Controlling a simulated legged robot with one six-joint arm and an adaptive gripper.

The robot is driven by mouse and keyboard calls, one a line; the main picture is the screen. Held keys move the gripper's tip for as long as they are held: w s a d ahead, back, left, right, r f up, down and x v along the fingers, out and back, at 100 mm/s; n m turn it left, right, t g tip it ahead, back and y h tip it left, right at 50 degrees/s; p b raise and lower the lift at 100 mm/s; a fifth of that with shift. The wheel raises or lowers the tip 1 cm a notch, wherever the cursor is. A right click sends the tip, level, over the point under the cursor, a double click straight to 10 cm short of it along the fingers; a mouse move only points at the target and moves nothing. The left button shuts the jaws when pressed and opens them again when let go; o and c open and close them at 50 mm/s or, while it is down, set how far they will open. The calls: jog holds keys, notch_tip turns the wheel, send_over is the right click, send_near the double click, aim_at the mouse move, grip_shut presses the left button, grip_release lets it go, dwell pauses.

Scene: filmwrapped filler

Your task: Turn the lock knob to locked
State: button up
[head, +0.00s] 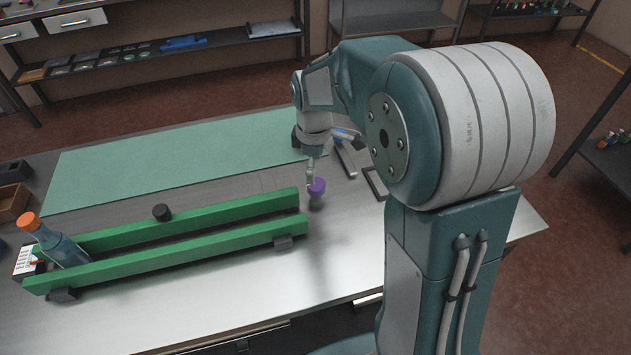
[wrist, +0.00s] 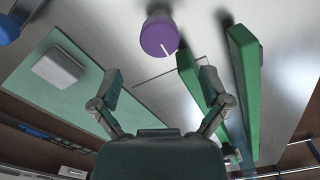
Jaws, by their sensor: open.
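The lock knob (head: 317,186) has a purple top on a grey base and stands on the metal bench, near the right end of the green rails. In the wrist view the purple knob (wrist: 158,36) shows a short white line towards its lower right edge. No locked or unlocked marking is readable. In the wrist view my gripper (wrist: 161,78) is open and empty. Its two fingers are spread, and the knob appears beyond the tips, roughly centred between them, with no visible contact.
Two green rails (head: 170,245) run along the bench left of the knob. A bottle with an orange cap (head: 55,242) leans at their left end. A black knob (head: 161,212) is by the rear rail. A green mat (head: 150,165) lies behind. The bench front (head: 345,265) is clear.

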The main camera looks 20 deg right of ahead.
aim_at(316, 182)
jog(key=f, duration=0.4)
jog(key=shift+d+f, duration=0.2)
jog(key=shift+d, duration=0.1)
jog(key=shift+a+f, duration=0.2)
jog(key=shift+f, duration=0.4)
jog(key=shift+a, duration=0.1)
jog(key=c, duration=1.1)
